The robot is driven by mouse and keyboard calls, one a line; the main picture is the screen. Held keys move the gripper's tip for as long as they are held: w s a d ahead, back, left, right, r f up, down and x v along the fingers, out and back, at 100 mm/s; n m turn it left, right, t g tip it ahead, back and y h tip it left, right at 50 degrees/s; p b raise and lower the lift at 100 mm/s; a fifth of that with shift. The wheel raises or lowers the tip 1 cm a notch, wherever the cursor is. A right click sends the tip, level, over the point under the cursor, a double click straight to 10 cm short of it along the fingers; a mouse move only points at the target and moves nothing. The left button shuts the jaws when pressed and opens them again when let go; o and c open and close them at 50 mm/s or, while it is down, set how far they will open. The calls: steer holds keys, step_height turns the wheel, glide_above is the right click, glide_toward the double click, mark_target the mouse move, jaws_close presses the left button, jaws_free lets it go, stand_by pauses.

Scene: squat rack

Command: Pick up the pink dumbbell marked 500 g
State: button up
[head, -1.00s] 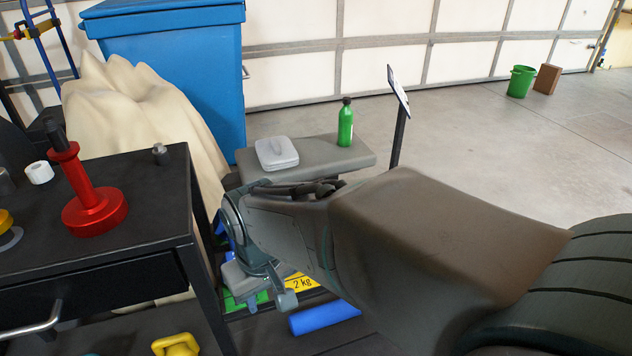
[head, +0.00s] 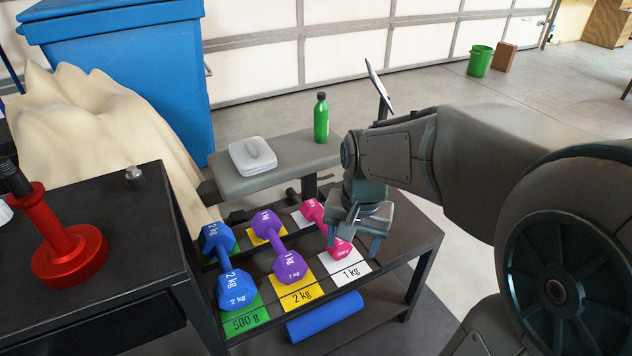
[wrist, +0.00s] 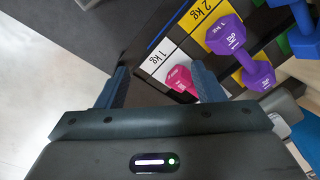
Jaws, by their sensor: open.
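The pink dumbbell (head: 341,249) lies on the rack's top shelf, on the white 1 kg label, with its middle partly hidden behind my gripper. In the wrist view one pink end (wrist: 181,79) shows between my fingers, closer to the right finger. My gripper (head: 353,243) is open and empty, pointing down over the pink dumbbell; its fingers also show in the wrist view (wrist: 160,82). I cannot tell how much height separates them. The purple dumbbell (head: 290,266), marked 1 kg, lies on the yellow 2 kg label. The blue dumbbell (head: 230,289), marked 2 kg, lies on the green 500 g label.
A grey bench (head: 245,184) with a white case (head: 252,156) and a green bottle (head: 321,118) stands behind the rack. A black table (head: 110,215) with a red weight holder (head: 70,256) stands at the left. A blue roll (head: 324,317) lies on the lower shelf.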

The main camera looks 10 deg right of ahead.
steer(key=w+d+r+m+p, duration=0.1)
steer(key=w+m+p, duration=0.2)
steer(key=w+m, duration=0.65)
steer(key=b, duration=0.3)
glide_above(339, 240)
steer(key=shift+g, duration=0.3)
steer(key=f, duration=0.8)
steer(key=shift+s+d+f, duration=0.2)
steer(key=shift+f, duration=0.1)
steer(key=f+b, duration=0.2)
steer(key=f, duration=0.3)
steer(key=shift+w+a+f+b, duration=0.15)
steer(key=shift+w+b, duration=0.1)
steer(key=shift+b, duration=0.15)
jaws_close()
